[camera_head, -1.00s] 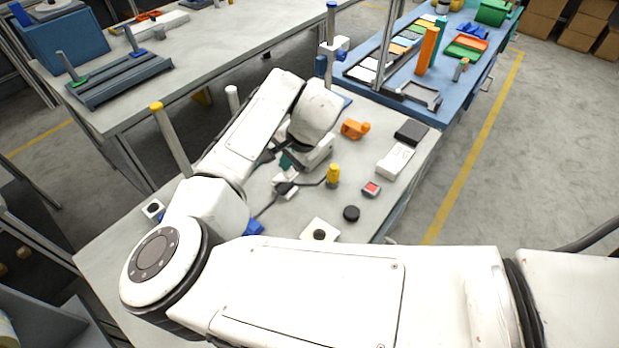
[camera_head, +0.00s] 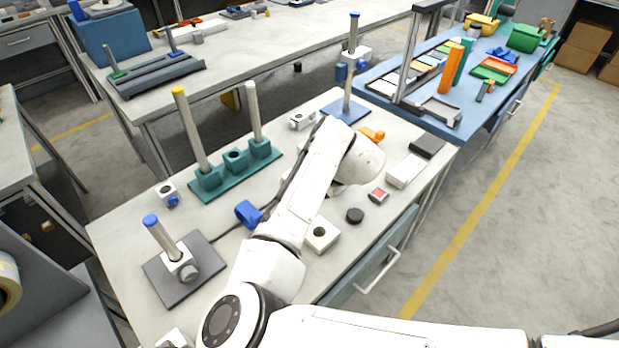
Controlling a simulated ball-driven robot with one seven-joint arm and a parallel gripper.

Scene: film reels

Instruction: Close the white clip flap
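I cannot clearly make out the white clip flap. A small white clip-like block (camera_head: 301,120) lies near the back of the near table, behind my forearm. Another white block with a blue knob (camera_head: 167,192) sits at the left edge. A white clamp (camera_head: 180,266) grips a blue-capped post (camera_head: 160,235) on a dark plate. My arm reaches across the table and its wrist bends down at the right. My gripper is hidden behind my own arm, so its fingers and anything near them do not show.
A teal base (camera_head: 236,176) carries two tall posts. A blue bracket (camera_head: 248,213), white block (camera_head: 321,236), black puck (camera_head: 354,215), red-topped box (camera_head: 378,195), white box (camera_head: 405,170) and orange part (camera_head: 372,134) surround my arm. Bare tabletop shows at the front left.

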